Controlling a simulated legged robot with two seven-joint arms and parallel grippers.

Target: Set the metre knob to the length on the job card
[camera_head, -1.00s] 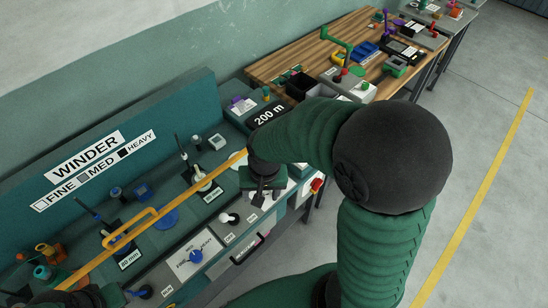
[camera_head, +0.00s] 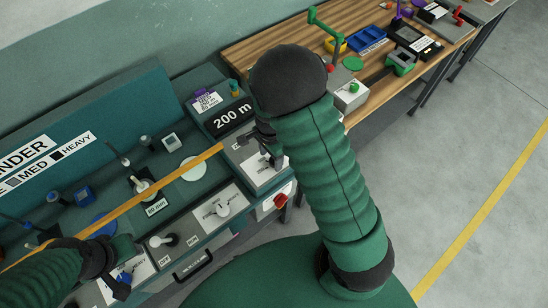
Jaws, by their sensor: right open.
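A job card (camera_head: 207,101) under a purple clip stands at the back of the winder bench; its writing is too small to read. Below it a black sign (camera_head: 232,117) reads "200 m". A white dial plate (camera_head: 262,176) lies on the panel in front of the sign. My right gripper (camera_head: 272,155) is open above this plate, fingers pointing down. It hides most of the plate's middle, so the metre knob's pointer and setting cannot be read. My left gripper (camera_head: 121,288) is at lower left, beside a blue knob on a white plate (camera_head: 112,290); its jaw opening is unclear.
A yellow bar (camera_head: 170,176) runs diagonally across the bench. A wooden table (camera_head: 262,48) with tools stands behind. Floor at right is clear.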

